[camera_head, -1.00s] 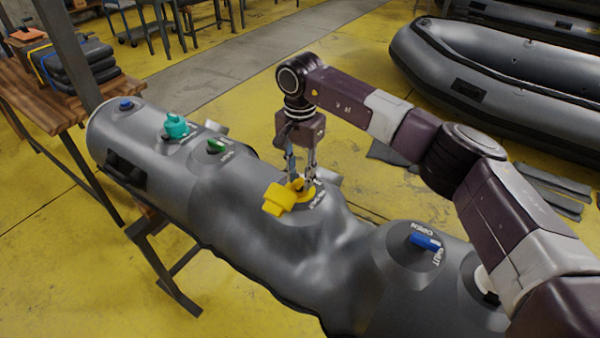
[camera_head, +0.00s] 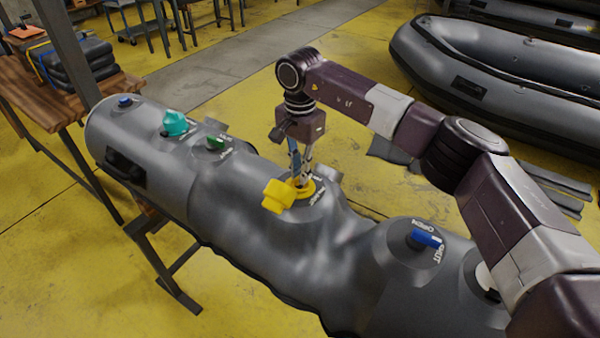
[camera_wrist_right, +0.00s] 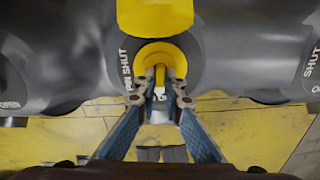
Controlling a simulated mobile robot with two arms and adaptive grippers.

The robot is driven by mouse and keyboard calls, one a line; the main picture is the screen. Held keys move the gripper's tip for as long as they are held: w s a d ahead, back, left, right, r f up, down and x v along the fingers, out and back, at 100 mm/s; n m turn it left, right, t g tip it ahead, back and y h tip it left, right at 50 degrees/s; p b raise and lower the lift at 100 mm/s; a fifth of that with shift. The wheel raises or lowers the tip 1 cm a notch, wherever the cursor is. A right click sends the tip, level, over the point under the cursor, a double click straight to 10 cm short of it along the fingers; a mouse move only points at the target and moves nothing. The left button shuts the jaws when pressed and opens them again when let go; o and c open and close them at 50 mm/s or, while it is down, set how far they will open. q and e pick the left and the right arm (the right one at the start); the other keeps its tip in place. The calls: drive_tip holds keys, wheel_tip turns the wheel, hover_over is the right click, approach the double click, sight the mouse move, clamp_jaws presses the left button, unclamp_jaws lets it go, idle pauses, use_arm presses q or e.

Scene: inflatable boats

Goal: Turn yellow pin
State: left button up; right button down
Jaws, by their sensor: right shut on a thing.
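The yellow pin (camera_wrist_right: 160,76) stands in a round yellow valve seat on the grey inflatable tube (camera_head: 245,240). A yellow cap (camera_head: 278,196) lies beside the seat, toward the front left; it also shows at the top of the right wrist view (camera_wrist_right: 155,14). My right gripper (camera_head: 302,182) reaches down from above, and its two fingertips (camera_wrist_right: 161,92) are closed on the pin from both sides. The fingers hide part of the pin in the head view. Lettering reading "SHUT" shows left of the seat in the wrist view. My left gripper is in no view.
Along the tube are a teal cap (camera_head: 175,124), a green pin (camera_head: 216,142) and a blue pin (camera_head: 428,238) near my right arm. A wooden table (camera_head: 22,92) with folded dark pads stands at left. A grey boat (camera_head: 480,75) lies at the back right.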

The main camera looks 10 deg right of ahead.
drive_tip(key=m+b, duration=0.2)
drive_tip(key=m, duration=0.2)
drive_tip(key=m+b, duration=0.1)
drive_tip(key=m, duration=0.3)
drive_tip(key=shift+m+b, duration=0.3)
drive_tip(key=shift+m, duration=0.1)
drive_tip(key=m+b, duration=0.1)
drive_tip(key=m, duration=0.3)
drive_tip(key=shift+s, duration=0.1)
drive_tip(key=shift+r+m+b, duration=0.1)
drive_tip(key=shift+m+b, duration=0.25)
drive_tip(key=shift+m, duration=1.45)
drive_tip(key=c, duration=2)
unclamp_jaws()
drive_tip(key=shift+c, duration=0.2)
wheel_tip(320, 180, up, 12)
